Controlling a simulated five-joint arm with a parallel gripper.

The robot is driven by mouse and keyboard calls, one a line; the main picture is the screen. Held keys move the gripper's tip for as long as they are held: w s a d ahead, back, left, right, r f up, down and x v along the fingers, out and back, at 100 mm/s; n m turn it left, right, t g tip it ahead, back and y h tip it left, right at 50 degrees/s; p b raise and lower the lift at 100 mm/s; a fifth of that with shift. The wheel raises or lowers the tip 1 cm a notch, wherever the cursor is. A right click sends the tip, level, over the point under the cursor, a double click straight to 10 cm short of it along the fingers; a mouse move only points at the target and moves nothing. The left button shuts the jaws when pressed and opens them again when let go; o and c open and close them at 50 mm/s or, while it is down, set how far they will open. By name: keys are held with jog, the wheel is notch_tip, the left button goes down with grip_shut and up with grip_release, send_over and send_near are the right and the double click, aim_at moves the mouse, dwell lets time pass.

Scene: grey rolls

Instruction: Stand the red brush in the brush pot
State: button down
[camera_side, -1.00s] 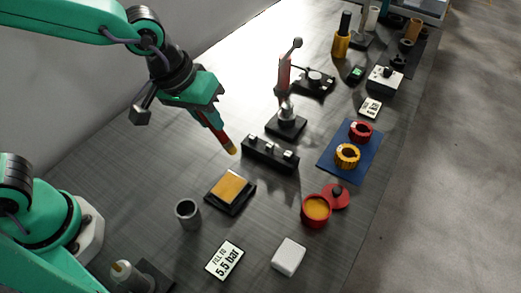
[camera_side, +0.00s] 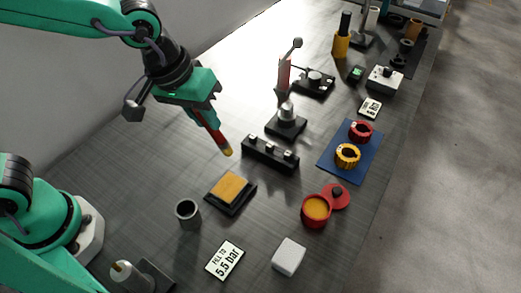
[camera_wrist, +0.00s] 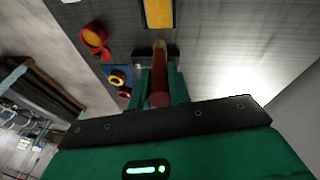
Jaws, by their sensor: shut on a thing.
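My gripper (camera_side: 203,115) is shut on the red brush (camera_side: 216,136) and holds it above the table, tilted, with its yellowish tip pointing down and to the right. In the wrist view the red brush (camera_wrist: 159,88) lies between the two green fingers of my gripper (camera_wrist: 159,85). A grey, open-topped round cup (camera_side: 187,212), which looks like the brush pot, stands upright on the table below and left of the brush. It looks empty. The brush is apart from it. I cannot make out the pot in the wrist view.
A black tray with an orange pad (camera_side: 230,188) stands right of the pot. A black block with several knobs (camera_side: 270,154) is near the brush tip. A red pot with orange contents (camera_side: 315,210), a white block (camera_side: 288,257) and a "5.5 bar" card (camera_side: 225,260) lie in front.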

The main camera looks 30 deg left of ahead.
jog(key=s+r+g+y, duration=0.2)
jog(key=s+r+g, duration=0.1)
jog(key=s, duration=0.7)
jog(key=shift+s+d, duration=0.3)
jog(key=shift+d, duration=0.05)
jog(key=shift+f, duration=2.95)
notch_tip(320, 180, down, 6)
jog(key=shift+f, duration=0.25)
dwell(2.5)
jog(key=c, duration=1.2)
grip_release()
jog(key=shift+c, duration=0.2)
